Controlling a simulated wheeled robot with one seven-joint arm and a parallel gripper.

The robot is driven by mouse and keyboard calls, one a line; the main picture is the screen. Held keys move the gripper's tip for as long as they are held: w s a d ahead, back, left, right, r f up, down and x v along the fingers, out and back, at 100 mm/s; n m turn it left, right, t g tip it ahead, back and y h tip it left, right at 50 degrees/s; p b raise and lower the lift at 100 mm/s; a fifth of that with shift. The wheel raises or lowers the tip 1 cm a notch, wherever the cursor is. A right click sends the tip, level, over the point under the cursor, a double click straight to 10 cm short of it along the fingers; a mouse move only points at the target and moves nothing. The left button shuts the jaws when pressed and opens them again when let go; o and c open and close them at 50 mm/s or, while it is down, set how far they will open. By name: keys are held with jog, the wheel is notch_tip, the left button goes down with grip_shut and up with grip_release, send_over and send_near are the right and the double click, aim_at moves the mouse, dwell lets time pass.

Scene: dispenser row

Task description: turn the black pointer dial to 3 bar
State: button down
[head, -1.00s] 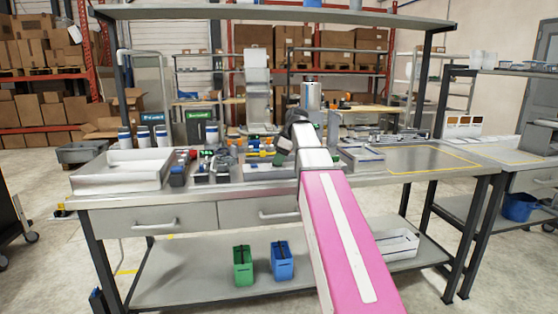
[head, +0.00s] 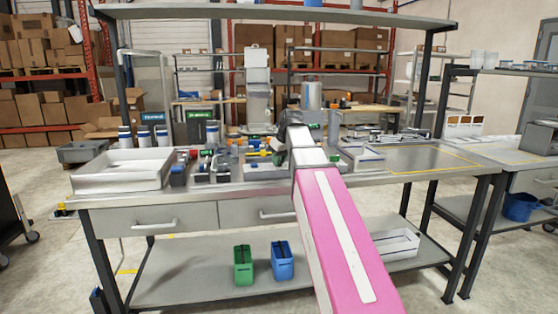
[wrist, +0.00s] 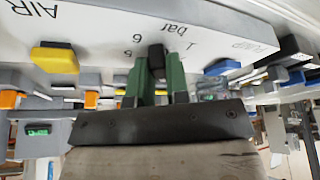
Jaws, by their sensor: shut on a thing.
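In the wrist view, the black dial (wrist: 156,56) is on a pale panel (wrist: 100,40) with "bar" and some numbers printed around it, seen upside down. My gripper (wrist: 157,65) has green fingers, one on each side of the dial, and is shut on it. The fingers and the dial's own body hide some of the scale, so I cannot tell which number the pointer faces. In the head view, my arm reaches over the bench, and the dial cannot be made out.
In the wrist view, a yellow knob (wrist: 54,57) sits by the "AIR" label and a blue knob (wrist: 222,67) by the "PUMP" label. In the head view, a white tray (head: 118,184) is on the bench's left, and the bench's right (head: 430,160) is clear.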

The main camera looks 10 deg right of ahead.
jog(key=shift+m, duration=0.4)
jog(key=c, duration=1.1)
grip_release()
jog(key=v, duration=1)
jog(key=shift+s+r, duration=0.2)
jog(key=shift+r, duration=0.2)
jog(key=shift+a, duration=0.1)
